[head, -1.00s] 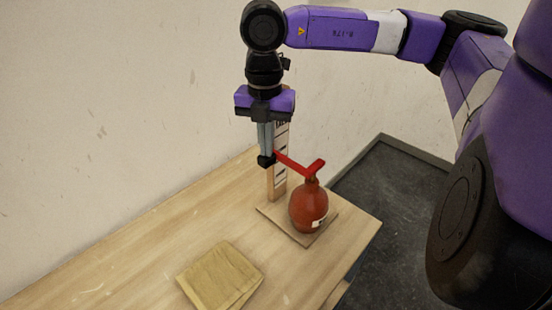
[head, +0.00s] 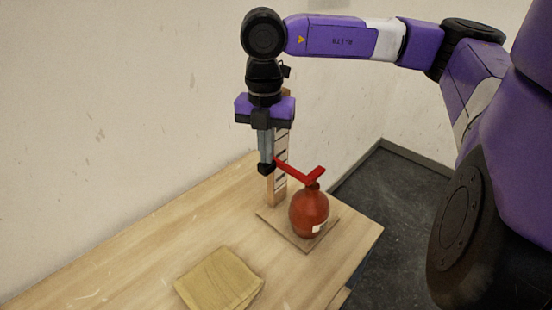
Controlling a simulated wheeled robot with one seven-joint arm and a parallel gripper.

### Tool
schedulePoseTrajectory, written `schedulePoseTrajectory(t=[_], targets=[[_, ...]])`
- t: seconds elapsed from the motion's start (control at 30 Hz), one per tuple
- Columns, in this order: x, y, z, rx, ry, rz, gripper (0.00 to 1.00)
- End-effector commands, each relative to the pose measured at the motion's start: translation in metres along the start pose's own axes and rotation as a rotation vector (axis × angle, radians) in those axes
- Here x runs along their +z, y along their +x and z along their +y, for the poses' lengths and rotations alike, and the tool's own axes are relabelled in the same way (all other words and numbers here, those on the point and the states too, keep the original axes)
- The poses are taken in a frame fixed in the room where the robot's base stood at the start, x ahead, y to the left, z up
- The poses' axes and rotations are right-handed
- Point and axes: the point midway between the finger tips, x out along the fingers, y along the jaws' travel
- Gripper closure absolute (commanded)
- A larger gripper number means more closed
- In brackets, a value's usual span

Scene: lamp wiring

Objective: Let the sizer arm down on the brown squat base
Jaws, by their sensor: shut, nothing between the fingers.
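The reddish-brown squat base (head: 309,214) stands upright on the sizer's wooden board (head: 306,246), with a small pale label on its side. The red sizer arm (head: 300,173) reaches from the marked upright post (head: 280,160) over the neck of the base. Its bent end is at the top of the neck; I cannot tell whether it touches. My gripper (head: 265,168) points down with its fingers shut and empty, beside the post at the arm's left end. Whether the fingertips touch the arm is unclear.
A folded tan cloth (head: 219,281) lies on the wooden table (head: 130,275) at the front. The wall stands close behind the post. The table's right edge is near the board. The table left of the cloth is clear.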

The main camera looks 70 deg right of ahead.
Motion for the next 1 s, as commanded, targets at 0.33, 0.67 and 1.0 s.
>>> schedulePoseTrajectory(t=[0.33,0.67,1.0], targets=[[0.001,-0.036,0.0,0.001,0.0,-0.002,1.0],[0.001,-0.071,0.0,0.0,0.001,-0.001,1.0],[0.0,-0.08,0.0,0.0,0.001,0.0,1.0]])
